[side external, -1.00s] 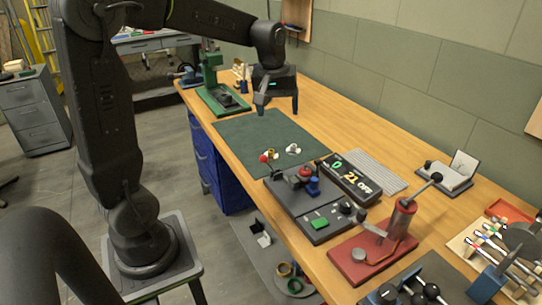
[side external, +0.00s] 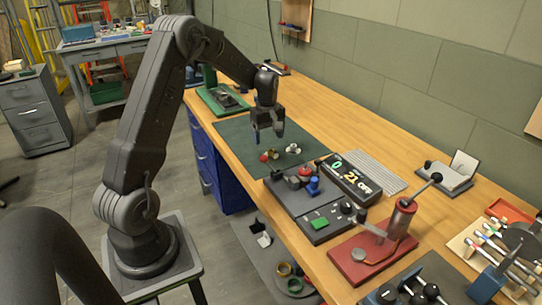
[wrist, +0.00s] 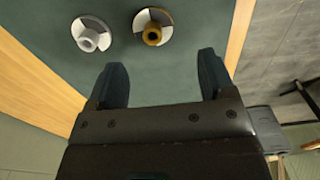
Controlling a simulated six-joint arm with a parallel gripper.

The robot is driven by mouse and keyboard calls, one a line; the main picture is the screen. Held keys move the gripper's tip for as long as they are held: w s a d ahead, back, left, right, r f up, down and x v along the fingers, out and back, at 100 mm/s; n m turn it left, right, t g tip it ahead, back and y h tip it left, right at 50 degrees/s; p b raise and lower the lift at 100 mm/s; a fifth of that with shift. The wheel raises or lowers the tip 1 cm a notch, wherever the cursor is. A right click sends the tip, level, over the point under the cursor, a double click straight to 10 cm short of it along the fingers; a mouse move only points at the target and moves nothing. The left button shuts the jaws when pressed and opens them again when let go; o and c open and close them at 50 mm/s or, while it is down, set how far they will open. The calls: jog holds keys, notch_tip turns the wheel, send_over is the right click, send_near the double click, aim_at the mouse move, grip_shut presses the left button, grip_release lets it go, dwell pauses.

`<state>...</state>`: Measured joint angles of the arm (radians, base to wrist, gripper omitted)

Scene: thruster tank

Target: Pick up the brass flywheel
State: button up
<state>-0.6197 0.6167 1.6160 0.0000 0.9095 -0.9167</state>
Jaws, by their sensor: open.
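The brass flywheel (wrist: 153,27) lies on the green mat (side external: 236,137), with a brass hub on a round disc. It also shows small in the side view (side external: 274,154). A silver flywheel (wrist: 90,34) lies apart from it, on the wall side. My gripper (side external: 269,134) is open, fingers pointing down above the mat. In the wrist view its two fingers (wrist: 162,64) are apart with nothing between them. The brass hub is just beyond the fingertips, roughly in line with the gap.
A black fixture (side external: 285,193) with a red and a blue part stands right of the flywheels. A green stand (side external: 221,99) is at the mat's far end. The mat's far part is clear.

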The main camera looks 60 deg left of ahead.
aim_at(270, 150)
jog(key=shift+w+d+f, duration=0.1)
jog(key=shift+w+f, duration=0.1)
jog(key=shift+f, duration=1.3)
jog(key=shift+w+d+f, duration=0.1)
jog(key=shift+w+f, duration=0.05)
jog(key=shift+f, duration=1.35)
jog(key=c, duration=1)
jog(key=shift+c, duration=0.2)
jog(key=shift+r, duration=0.15)
